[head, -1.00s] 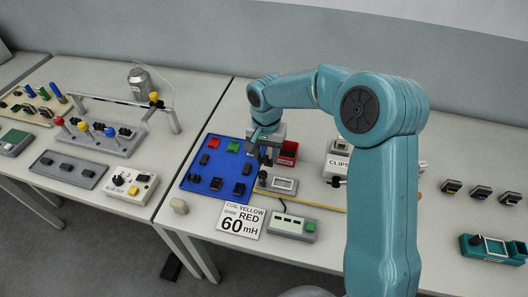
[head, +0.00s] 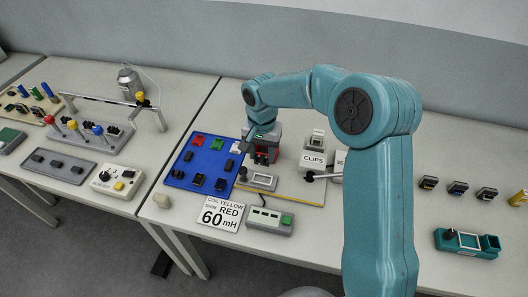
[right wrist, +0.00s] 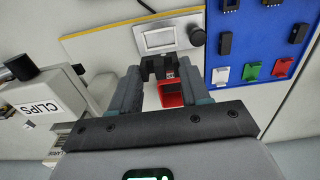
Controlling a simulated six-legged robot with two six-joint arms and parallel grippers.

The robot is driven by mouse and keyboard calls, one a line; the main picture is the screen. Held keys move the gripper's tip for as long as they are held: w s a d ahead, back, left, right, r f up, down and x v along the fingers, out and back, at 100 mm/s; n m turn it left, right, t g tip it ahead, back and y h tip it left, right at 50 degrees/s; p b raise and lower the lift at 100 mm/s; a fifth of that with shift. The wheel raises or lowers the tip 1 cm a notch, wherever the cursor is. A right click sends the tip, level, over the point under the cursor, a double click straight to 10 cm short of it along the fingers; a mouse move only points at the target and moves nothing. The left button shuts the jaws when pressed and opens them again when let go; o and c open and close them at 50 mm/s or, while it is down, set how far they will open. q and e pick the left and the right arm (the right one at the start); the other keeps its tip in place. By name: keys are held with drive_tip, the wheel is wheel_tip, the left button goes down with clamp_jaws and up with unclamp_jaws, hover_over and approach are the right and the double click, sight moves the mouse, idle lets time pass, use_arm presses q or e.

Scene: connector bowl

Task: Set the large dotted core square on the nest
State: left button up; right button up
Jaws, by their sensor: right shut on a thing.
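I cannot tell the nest apart; the area under the held core is hidden. The left gripper is not in view.
A grey display unit (head: 262,181) with a black knob is just in front of the gripper. The blue mat (head: 207,172) with several dark cores and coloured blocks lies left. The CLIPS box (head: 313,161) stands right. A control box (head: 270,221) and label card (head: 221,214) are in front.

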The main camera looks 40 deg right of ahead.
sight(263, 161)
drive_tip(key=shift+s+f, duration=0.1)
drive_tip(key=shift+w+a+f+b, duration=0.15)
drive_tip(key=shift+w+f+b, duration=0.1)
drive_tip(key=shift+f+b, duration=0.25)
drive_tip(key=shift+s+d+f+b, duration=0.15)
drive_tip(key=shift+d+f+b, duration=0.05)
drive_tip(key=shift+f+b, duration=0.45)
drive_tip(key=shift+a+f+b, duration=0.1)
drive_tip(key=shift+f+b, duration=0.45)
drive_tip(key=shift+f, duration=0.15)
drive_tip(key=shift+f+b, duration=0.6)
drive_tip(key=shift+f, duration=0.05)
drive_tip(key=shift+f+b, duration=0.4)
drive_tip(key=shift+f, duration=0.1)
drive_tip(key=shift+f+b, duration=1)
drive_tip(key=shift+f, duration=0.2)
